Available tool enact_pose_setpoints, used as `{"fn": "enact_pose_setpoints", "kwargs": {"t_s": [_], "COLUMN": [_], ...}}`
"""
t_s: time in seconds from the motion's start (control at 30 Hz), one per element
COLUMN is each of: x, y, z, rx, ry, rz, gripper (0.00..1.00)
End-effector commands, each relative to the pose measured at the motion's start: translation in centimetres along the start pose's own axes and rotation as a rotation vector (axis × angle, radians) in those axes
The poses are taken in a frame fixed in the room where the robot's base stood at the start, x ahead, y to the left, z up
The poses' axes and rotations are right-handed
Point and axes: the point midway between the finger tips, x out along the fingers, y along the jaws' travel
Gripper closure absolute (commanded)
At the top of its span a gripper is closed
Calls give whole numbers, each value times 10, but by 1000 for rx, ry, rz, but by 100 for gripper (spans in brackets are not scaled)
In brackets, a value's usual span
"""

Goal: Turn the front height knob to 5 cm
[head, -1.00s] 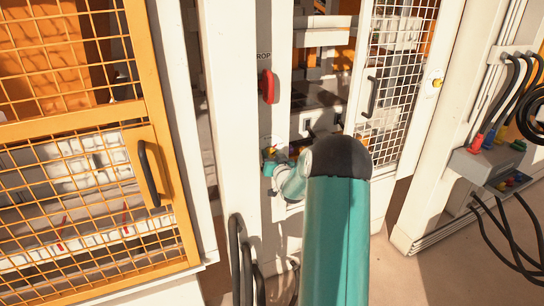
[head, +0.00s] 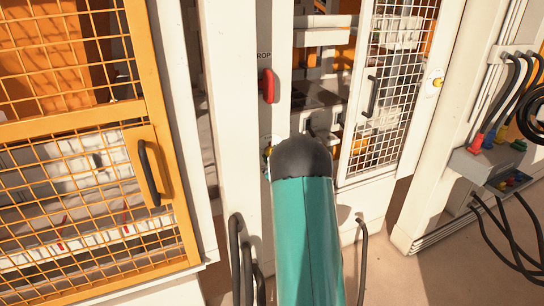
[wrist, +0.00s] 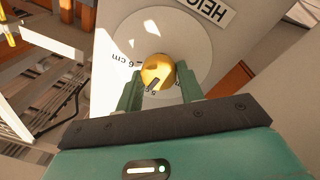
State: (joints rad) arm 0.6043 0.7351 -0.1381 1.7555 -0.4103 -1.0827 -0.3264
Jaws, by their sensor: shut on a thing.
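The front height knob (wrist: 157,70) is yellow and round, with a dark pointer mark. It sits on a pale round dial (wrist: 195,45) in the wrist view. The pointer is toward the lower part of the knob, close to a partly hidden mark that seems to read 5. A "6 cm" mark stands at the knob's left. My gripper (wrist: 160,79) has a teal finger on each side of the knob and is shut on it. In the head view my own arm hides most of the gripper and the knob.
A red handle (head: 268,86) sits on the white post above the knob's place, beside lettering ending in "ROP". An orange mesh door (head: 85,200) stands at left and a white mesh door (head: 398,85) at right. Dark cables (head: 240,260) hang below.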

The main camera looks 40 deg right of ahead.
Motion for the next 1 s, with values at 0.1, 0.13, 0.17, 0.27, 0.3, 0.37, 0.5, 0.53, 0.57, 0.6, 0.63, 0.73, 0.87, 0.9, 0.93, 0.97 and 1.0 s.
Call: {"fn": "enact_pose_setpoints", "kwargs": {"t_s": [0.1, 0.13, 0.17, 0.27, 0.3, 0.37, 0.5, 0.53, 0.57, 0.6, 0.63, 0.73, 0.87, 0.9, 0.93, 0.97, 1.0], "x": [0, 0, 0, 0, 0, 0, 0, 0, 0, 0, 0, 0, 0, 0, 0, 0, 0], "y": [-1, -1, -1, 0, 0, 0, 0, 0, 0, 0, 0, 0, 0, 0, 0, 0, 0], "z": [0, 0, 1, 1, 1, 1, 1, 1, 1, 1, 1, 2, 2, 2, 2, 1, 1], "rx": [-65, -79, -92, -125, -134, -145, -159, -160, -161, -161, -161, -160, -160, -160, -160, -160, -159], "ry": [5, 6, 8, 10, 11, 12, 13, 13, 13, 13, 13, 13, 13, 13, 13, 13, 13], "rz": [-4, -4, -4, -5, -5, -5, -6, -6, -6, -6, -6, -6, -6, -6, -6, -6, -6], "gripper": [85, 85, 85, 85, 85, 85, 85, 85, 85, 85, 85, 85, 59, 51, 45, 41, 41]}}
